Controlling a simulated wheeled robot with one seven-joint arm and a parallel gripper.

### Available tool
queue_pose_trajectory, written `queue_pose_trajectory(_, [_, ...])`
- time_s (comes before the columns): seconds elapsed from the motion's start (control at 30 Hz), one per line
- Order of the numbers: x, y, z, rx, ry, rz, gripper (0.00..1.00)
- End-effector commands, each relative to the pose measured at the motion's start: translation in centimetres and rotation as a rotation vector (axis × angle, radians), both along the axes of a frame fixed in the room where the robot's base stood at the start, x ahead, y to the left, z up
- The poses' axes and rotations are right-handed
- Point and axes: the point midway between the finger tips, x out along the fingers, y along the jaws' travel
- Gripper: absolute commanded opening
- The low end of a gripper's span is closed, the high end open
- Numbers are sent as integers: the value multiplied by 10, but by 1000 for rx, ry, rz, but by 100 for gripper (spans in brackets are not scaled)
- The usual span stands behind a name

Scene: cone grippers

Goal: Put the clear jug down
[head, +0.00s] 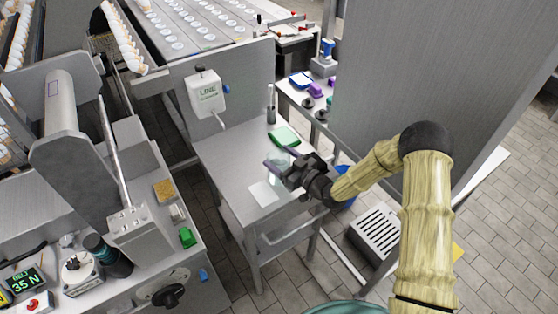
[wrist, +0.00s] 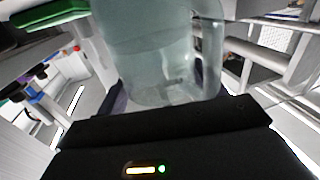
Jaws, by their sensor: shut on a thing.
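The clear jug (wrist: 160,55) fills the upper middle of the wrist view, a see-through greenish body with a handle on its right side. My gripper (wrist: 160,95) is shut on it, with a finger at each side of the body. In the head view my gripper (head: 276,167) is over the small steel table (head: 235,165), and the jug shows only faintly at its fingers. I cannot tell whether the jug's base touches the table.
A white sheet (head: 263,193) lies on the table near the gripper. A white dispenser box (head: 205,92) is on the panel at the back left. The table's left part is clear.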

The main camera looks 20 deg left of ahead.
Motion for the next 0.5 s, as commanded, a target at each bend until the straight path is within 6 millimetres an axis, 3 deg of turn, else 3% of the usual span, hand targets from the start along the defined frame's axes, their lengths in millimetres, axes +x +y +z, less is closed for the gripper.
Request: queue_pose_trajectory(0.5, [1,0,36,3,-5,0,16])
